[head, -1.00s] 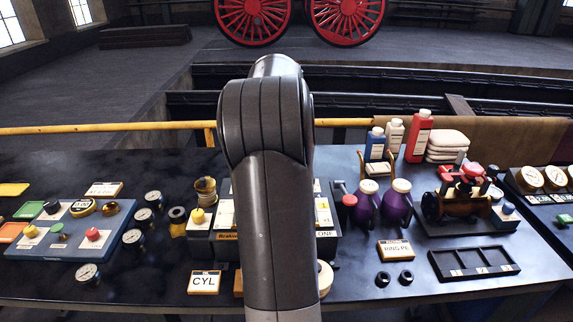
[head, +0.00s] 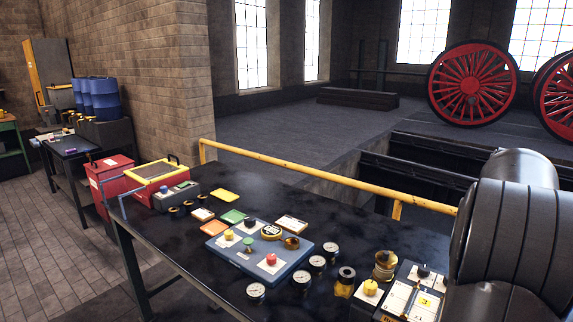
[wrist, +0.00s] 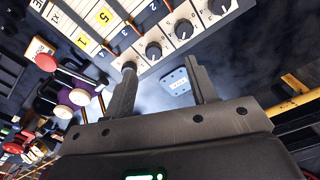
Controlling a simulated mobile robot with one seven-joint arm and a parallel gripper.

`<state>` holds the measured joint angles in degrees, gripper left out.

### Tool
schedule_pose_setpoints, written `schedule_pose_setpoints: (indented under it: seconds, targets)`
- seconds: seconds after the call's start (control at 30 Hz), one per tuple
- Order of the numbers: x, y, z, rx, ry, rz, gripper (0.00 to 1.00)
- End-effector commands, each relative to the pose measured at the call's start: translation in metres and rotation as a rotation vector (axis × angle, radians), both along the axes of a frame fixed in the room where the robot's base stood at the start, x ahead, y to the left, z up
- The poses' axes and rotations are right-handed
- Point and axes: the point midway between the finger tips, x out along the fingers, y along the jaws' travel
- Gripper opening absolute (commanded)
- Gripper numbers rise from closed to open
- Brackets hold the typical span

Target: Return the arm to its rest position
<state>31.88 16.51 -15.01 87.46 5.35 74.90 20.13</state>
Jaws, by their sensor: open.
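My gripper (wrist: 165,90) shows in the wrist view with its two dark fingers apart and nothing between them. Beyond the fingers lie the dark tabletop and a small pale blue plate (wrist: 177,81). A control box with several black knobs (wrist: 185,28) and numbered labels is above the fingers in the wrist view. In the head view my arm fills the right edge, and my gripper is out of that picture. The dark workbench (head: 190,285) lies in front and to the left of my arm.
A blue-grey panel (head: 222,245) with colored buttons, several gauges (head: 317,263) and cards stand on the bench. A yellow rail (head: 310,178) runs along its back edge. Red boxes (head: 110,172) and blue drums (head: 104,100) are at the left. Paved floor (head: 40,240) is open at the left.

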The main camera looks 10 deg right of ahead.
Motion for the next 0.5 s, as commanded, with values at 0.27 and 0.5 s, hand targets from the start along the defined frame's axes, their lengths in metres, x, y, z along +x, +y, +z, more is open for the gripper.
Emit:
schedule_pose_setpoints:
  seconds: [0.27, 0.5]
  targets:
    - [-0.006, 0.117, 0.033, -0.043, -0.108, 0.272, 0.52]
    - [-0.035, 0.212, 0.043, -0.094, -0.192, 0.517, 0.52]
